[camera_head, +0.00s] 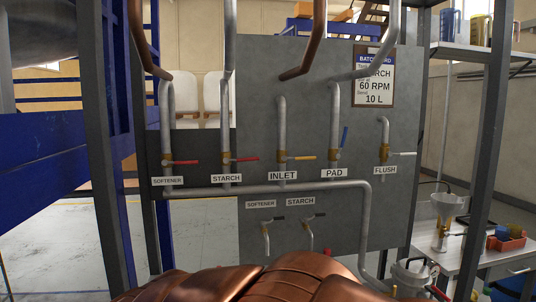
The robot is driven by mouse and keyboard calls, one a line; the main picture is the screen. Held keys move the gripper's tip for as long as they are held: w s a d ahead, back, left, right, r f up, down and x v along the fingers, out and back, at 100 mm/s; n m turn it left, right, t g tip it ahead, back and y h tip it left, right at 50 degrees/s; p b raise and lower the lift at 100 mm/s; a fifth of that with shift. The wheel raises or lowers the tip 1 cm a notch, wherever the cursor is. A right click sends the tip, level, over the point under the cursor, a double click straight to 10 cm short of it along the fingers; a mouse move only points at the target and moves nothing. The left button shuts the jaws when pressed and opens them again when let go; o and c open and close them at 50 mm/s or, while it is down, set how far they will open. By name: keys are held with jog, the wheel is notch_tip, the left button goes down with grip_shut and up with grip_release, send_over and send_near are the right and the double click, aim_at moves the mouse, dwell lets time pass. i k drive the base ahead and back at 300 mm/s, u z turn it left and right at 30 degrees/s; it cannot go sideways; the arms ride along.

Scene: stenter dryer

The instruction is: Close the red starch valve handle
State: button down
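The red starch valve handle (244,159) is on a vertical grey pipe, above the upper STARCH label (227,178). The handle points right and lies roughly level, across its pipe. The valve's brass body (226,159) is at the handle's left end. A similar red handle (185,162) is on the SOFTENER pipe to its left. A lower STARCH label (300,200) is beside a smaller tap with a dark handle (315,215). My gripper is not in view, and nothing touches the red starch handle.
The INLET handle (303,158) is orange and level. The FLUSH handle (404,153) is white and level. A dark post (108,150) stands at the left. A table with a funnel (447,208) is at the right.

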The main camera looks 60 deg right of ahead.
aim_at(226, 160)
jog(key=k, duration=0.25)
jog(key=z, duration=1.15)
jog(key=i, duration=0.35)
jog(key=u, duration=0.25)
